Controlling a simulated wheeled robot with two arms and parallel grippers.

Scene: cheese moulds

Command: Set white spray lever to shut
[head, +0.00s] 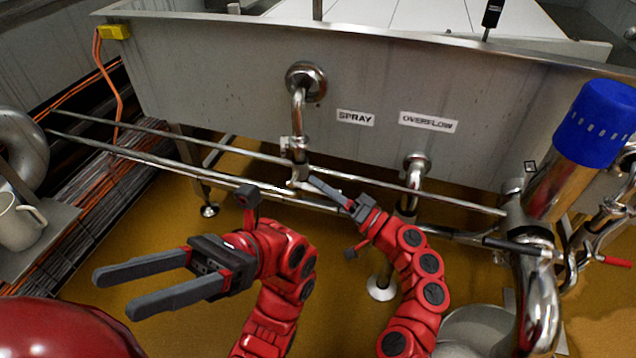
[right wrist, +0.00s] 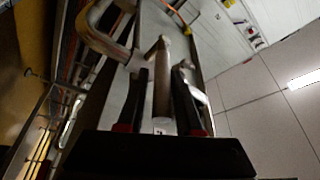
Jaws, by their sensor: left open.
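The spray pipe (head: 298,105) comes out of the steel vat wall left of the SPRAY label and bends down to a valve (head: 294,146). A small whitish piece, apparently the spray lever (head: 293,184), shows at its lower end; its exact angle is hard to tell. My right gripper (head: 312,182) reaches up-left beside it. In the right wrist view, the right gripper's fingers (right wrist: 162,88) stand apart, with a greyish bar (right wrist: 162,75) between them and a gap at the sides; contact is unclear. My left gripper (head: 112,290) is open and empty at lower left.
The OVERFLOW label (head: 429,122) and overflow pipe (head: 414,172) are to the right. Long steel rails (head: 150,160) cross below the vat. A blue-capped steel cylinder (head: 600,120) and a red-handled lever (head: 615,261) stand at right.

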